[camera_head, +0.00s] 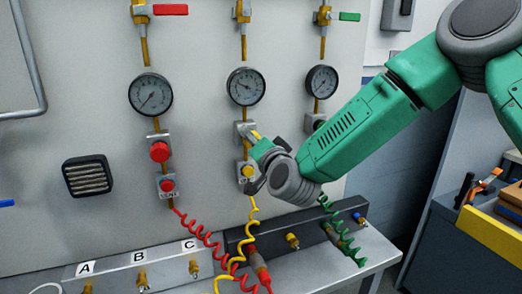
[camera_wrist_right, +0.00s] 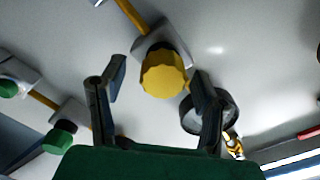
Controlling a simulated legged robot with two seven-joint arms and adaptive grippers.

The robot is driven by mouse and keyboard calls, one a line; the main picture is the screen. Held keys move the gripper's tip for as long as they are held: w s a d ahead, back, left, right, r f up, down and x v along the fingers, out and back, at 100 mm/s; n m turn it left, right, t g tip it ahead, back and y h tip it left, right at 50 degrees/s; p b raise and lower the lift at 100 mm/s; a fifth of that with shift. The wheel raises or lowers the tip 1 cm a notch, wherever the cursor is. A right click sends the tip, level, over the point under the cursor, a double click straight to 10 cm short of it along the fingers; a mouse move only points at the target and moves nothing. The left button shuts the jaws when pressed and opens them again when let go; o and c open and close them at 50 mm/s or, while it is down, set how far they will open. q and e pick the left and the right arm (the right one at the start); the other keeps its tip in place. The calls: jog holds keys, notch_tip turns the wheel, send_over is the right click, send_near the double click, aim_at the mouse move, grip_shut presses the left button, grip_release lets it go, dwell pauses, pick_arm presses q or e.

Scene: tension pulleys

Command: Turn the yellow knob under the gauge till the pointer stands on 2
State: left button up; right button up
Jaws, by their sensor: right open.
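The gauge (camera_head: 246,86) of the yellow line is the middle one of three on the panel. Its pointer seems to lean to the left, but its numerals are too small to read. The yellow knob (camera_wrist_right: 165,75) faces the right wrist camera; in the head view my right gripper mostly hides it. My right gripper (camera_wrist_right: 160,82) is open, with one finger on either side of the knob. No contact with the knob is clear. In the head view the right gripper (camera_head: 262,158) is under the gauge. My left gripper is not in view.
A yellow vent button (camera_head: 247,171) is just below my right gripper. A red knob (camera_head: 160,151) stands to the left, and a green knob (camera_wrist_right: 60,140) lies beside the fingers in the wrist view. Coiled hoses (camera_head: 250,232) hang below, over a bench with fittings.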

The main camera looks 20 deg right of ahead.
jog(key=s, duration=1)
jog(key=shift+s+d+f, duration=0.15)
jog(key=shift+s+d, duration=0.1)
jog(key=shift+s, duration=0.15)
